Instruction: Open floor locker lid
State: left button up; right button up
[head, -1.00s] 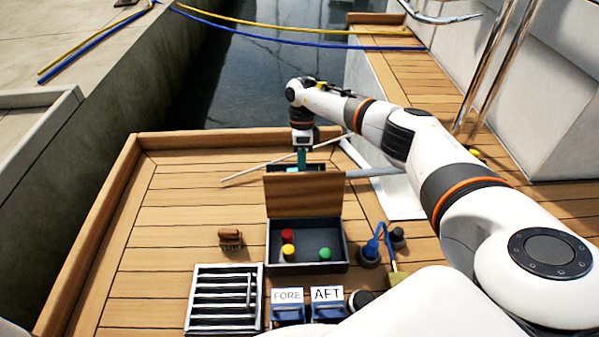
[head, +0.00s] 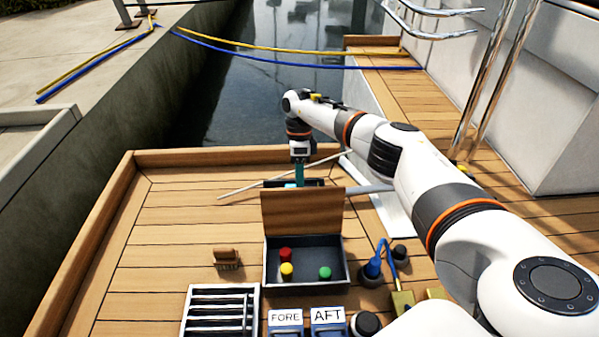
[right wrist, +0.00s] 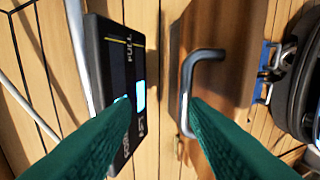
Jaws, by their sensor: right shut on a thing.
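The floor locker (head: 340,270) is a dark grey box in the deck in the head view. Its wooden lid (head: 302,212) stands raised at the back edge, and the open inside is seen. My right gripper (head: 299,176) reaches down behind the lid, its teal fingertips partly hidden by it. In the right wrist view, the lid (right wrist: 222,90) carries a grey bent handle (right wrist: 187,82). The green fingers of my right gripper (right wrist: 160,104) are at this handle, and one finger covers its lower end. The gripper is shut on the handle, though the contact is partly hidden. My left gripper is out of view.
Red, yellow (head: 286,269) and green (head: 324,273) pieces lie in the locker. A black panel marked FULL (right wrist: 118,70) is close beside the fingers. A brush (head: 227,259), a slatted grate (head: 220,312) and FORE and AFT blocks (head: 327,320) are nearby. The left deck is clear.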

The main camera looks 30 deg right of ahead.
jog(key=f, duration=0.2)
jog(key=s+f, duration=0.1)
jog(key=shift+a+g, duration=0.3)
jog(key=shift+a, duration=0.05)
jog(key=p+v, duration=0.8)
jog(key=v, duration=0.7)
jog(key=shift+s, duration=0.15)
jog(key=shift+d+r, duration=0.1)
jog(key=shift+d, duration=0.1)
